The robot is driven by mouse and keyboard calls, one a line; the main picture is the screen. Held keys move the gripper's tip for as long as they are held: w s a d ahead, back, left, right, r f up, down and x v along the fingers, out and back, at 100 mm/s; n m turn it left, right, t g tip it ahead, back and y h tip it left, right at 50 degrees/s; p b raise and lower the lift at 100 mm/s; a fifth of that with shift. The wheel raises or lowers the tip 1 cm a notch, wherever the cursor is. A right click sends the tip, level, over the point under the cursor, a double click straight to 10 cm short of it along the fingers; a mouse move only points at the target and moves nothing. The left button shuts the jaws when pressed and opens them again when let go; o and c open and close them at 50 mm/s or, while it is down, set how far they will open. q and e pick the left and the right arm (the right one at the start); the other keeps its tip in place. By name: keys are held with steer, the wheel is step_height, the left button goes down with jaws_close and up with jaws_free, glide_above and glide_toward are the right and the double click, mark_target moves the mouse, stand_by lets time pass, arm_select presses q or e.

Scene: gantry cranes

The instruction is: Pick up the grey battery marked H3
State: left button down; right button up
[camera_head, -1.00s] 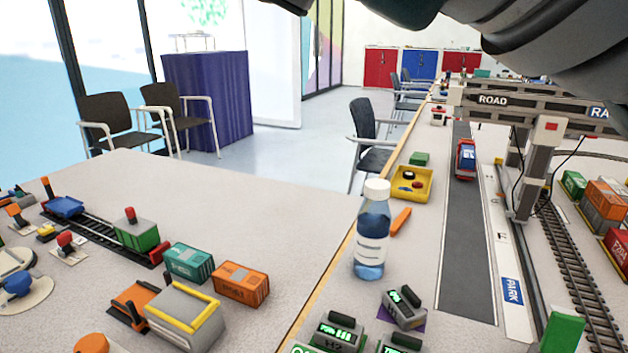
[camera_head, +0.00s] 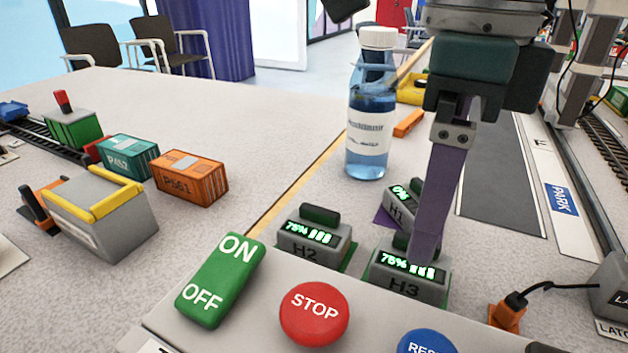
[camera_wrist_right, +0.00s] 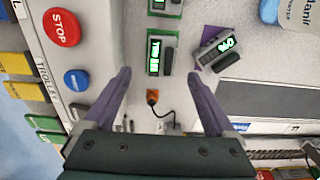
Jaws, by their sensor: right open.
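The grey battery H3 (camera_head: 408,287) sits on the table with a lit green 75% display. It also shows in the right wrist view (camera_wrist_right: 160,50), ahead of and between my fingertips. My right gripper (camera_head: 425,250) is open and points down over H3. In the head view one purple finger covers part of the battery's right side; the other finger is hidden. In the right wrist view the open right gripper (camera_wrist_right: 160,76) has nothing between its fingers. I cannot tell whether a finger touches H3. My left gripper is not in view.
Battery H2 (camera_head: 312,240) stands left of H3, and tilted-around H1 (camera_head: 400,205), showing 0%, lies behind. A water bottle (camera_head: 370,115) stands behind them. A control panel (camera_head: 255,310) with a red STOP button (camera_head: 313,313) is in front. An orange cable plug (camera_head: 507,316) lies right.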

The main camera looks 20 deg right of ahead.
mark_target(390, 270)
steer(key=f, duration=0.3)
steer(key=f+b, duration=0.1)
steer(key=f, duration=0.2)
steer(key=shift+s+d+f, duration=0.1)
steer(key=shift+d, duration=0.1)
jaws_close()
stand_by(0.5)
